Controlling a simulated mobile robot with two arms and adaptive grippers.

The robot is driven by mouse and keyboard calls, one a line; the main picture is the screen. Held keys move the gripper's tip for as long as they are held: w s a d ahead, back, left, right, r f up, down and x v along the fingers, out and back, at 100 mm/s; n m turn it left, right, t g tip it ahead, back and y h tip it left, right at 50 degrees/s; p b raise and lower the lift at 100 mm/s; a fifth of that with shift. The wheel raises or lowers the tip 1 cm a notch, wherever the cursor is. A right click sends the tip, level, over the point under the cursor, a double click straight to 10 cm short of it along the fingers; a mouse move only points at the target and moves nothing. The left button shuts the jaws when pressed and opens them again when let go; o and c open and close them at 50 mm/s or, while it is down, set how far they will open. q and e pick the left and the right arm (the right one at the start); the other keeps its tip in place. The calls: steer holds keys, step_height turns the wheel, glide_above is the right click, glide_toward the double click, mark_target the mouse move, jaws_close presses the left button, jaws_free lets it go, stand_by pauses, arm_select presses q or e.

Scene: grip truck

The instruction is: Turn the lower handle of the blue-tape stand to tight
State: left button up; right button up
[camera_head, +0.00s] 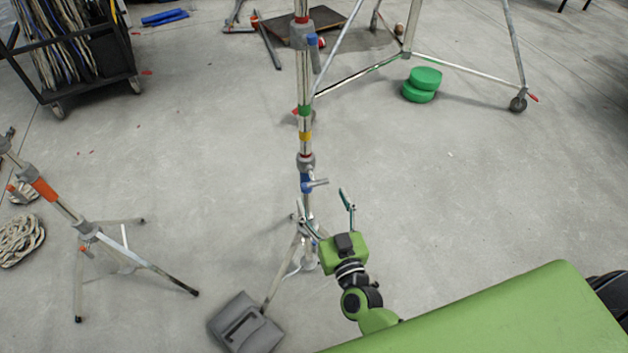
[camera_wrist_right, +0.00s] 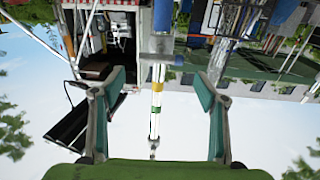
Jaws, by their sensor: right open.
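The blue-tape stand (camera_head: 305,120) rises upright in the middle of the head view, with green and yellow bands on its pole. Its lower handle (camera_head: 317,183) is a short grey bar sticking out to the right at the blue tape (camera_head: 306,182). My right gripper (camera_head: 323,199) is open and empty, its fingers spread just below and in front of the handle, apart from it. In the right wrist view the open fingers (camera_wrist_right: 159,76) have the banded pole (camera_wrist_right: 156,95) between them; the blue part (camera_wrist_right: 163,15) shows at the top. My left gripper is not in view.
A grey sandbag (camera_head: 245,325) lies by the stand's front leg. An orange-tape stand (camera_head: 60,200) is at the left. A cable cart (camera_head: 75,60) and green discs (camera_head: 421,84) are further back.

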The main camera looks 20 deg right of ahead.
mark_target(316, 184)
steer(key=w, duration=0.7)
steer(key=c, duration=1.1)
